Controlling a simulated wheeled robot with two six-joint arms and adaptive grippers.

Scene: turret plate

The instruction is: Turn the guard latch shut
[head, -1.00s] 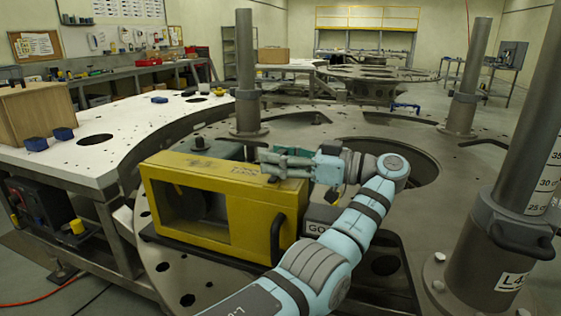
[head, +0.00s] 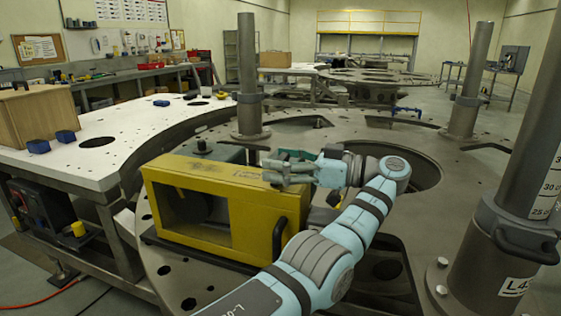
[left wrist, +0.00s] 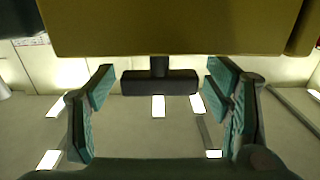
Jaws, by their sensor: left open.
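The yellow guard (head: 240,220) stands on the round turret plate (head: 440,225) in the head view, with a dark window in its side. The guard also fills the top of the left wrist view (left wrist: 160,30). A black T-shaped latch (left wrist: 160,82) sticks out from the guard there, its bar lying level across the picture. My left gripper (head: 287,169) is open at the guard's upper right end. In the left wrist view its two fingers stand on either side of the latch bar, with gaps at both ends. In the head view the gripper hides the latch.
A black grab handle (head: 279,240) projects from the guard's near right corner, close to my left forearm. Thick grey posts (head: 247,75) rise from the plate, including one at the right (head: 510,170). A white worktable (head: 100,155) with a wooden box (head: 35,118) is at the left.

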